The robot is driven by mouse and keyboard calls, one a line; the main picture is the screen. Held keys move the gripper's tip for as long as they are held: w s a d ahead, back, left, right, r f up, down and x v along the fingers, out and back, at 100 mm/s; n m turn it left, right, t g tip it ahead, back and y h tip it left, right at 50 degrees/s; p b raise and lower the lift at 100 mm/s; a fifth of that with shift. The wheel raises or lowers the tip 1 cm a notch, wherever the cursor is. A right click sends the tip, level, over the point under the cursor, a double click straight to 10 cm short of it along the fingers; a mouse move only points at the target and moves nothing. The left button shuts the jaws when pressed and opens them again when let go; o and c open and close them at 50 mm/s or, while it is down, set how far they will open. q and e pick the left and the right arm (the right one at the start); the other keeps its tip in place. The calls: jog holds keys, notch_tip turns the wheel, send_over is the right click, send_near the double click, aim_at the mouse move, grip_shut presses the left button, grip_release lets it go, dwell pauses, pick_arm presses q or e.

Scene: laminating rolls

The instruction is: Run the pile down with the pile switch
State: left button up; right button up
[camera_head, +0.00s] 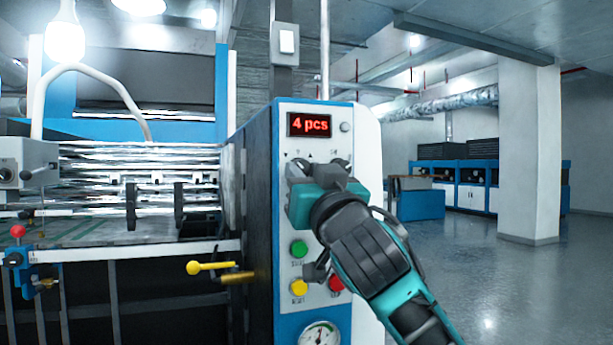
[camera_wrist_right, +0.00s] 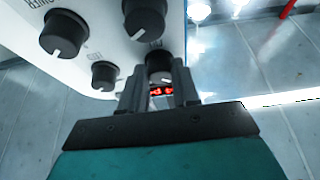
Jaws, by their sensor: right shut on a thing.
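The control panel (camera_head: 284,225) is the white front of a blue-edged machine. Its red display (camera_head: 310,124) reads "4 pcs". My right gripper (camera_head: 318,170) is at the panel below the display and hides the controls behind it. In the right wrist view, the fingers of my right gripper (camera_wrist_right: 159,86) are closed around the sides of a dark round knob, the pile switch (camera_wrist_right: 159,65). My left gripper is out of view.
Other dark knobs (camera_wrist_right: 65,34) sit beside the held one. Below my gripper are a green button (camera_head: 299,249), a yellow button (camera_head: 299,287), a partly covered red button (camera_head: 336,284) and a gauge (camera_head: 319,334). A yellow-handled lever (camera_head: 208,267) sticks out left. Open floor lies right.

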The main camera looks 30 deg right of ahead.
grip_shut()
jog(key=shift+m, duration=0.3)
jog(key=shift+w+a+r+m+g+h, duration=0.15)
jog(key=shift+m+g+h, duration=0.65)
jog(key=shift+m, duration=1.2)
jog(key=shift+s+a+f+m+g+h, duration=0.1)
jog(key=shift+m+g+h, duration=0.3)
jog(key=shift+m+h, duration=1.15)
jog(key=shift+w+a+r+m+g+h, duration=0.15)
jog(key=shift+m+g+h, duration=0.4)
jog(key=shift+m, duration=1.9)
jog(key=shift+s, duration=0.1)
jog(key=o, duration=0.8)
grip_release()
